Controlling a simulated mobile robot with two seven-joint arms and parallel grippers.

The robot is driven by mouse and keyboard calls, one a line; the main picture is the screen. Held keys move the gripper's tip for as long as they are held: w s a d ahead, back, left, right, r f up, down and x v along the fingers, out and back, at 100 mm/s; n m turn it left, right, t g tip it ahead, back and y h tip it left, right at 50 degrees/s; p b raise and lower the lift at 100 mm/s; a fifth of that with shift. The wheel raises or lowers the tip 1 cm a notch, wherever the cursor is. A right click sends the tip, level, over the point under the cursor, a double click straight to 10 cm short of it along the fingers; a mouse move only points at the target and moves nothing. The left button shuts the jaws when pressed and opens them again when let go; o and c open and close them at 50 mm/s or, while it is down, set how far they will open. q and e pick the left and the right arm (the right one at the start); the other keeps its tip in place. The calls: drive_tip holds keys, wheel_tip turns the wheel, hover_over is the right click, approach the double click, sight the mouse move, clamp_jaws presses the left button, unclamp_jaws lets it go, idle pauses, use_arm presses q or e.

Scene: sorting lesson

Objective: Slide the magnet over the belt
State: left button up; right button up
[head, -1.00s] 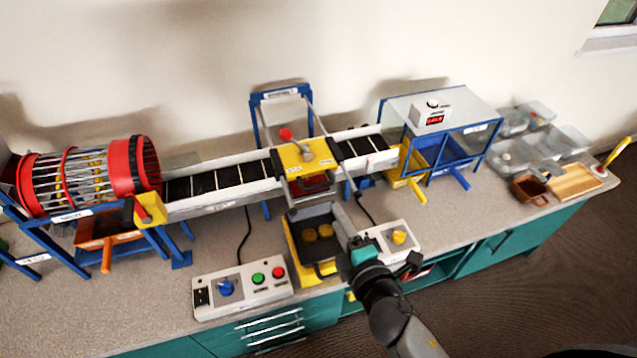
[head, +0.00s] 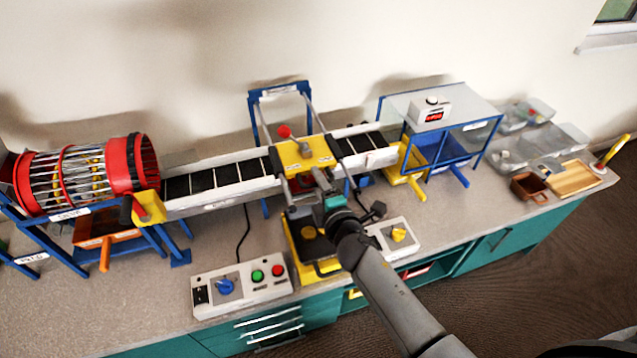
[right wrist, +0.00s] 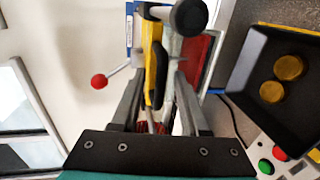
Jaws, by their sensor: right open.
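The magnet carriage is a yellow block (head: 305,152) on two rails of a blue frame above the belt (head: 203,182). A red-ball lever (head: 284,131) stands up from it. My right gripper (head: 318,182) is at the carriage's front side, jaws apart. In the right wrist view my open fingers (right wrist: 158,95) stand either side of the yellow part (right wrist: 153,62), with a dark round knob (right wrist: 189,17) just beyond. I cannot tell whether a finger touches it. The red ball (right wrist: 99,81) is to the left there. The left gripper does not show.
A dark tray with yellow discs (right wrist: 265,60) sits below my right gripper, partly hidden by it in the head view. Control boxes (head: 242,287) stand at the counter's front edge. A wire drum (head: 80,180) is left, and a glass-topped blue stand (head: 440,125) is right.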

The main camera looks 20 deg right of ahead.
clamp_jaws()
idle(0.4)
idle(1.1)
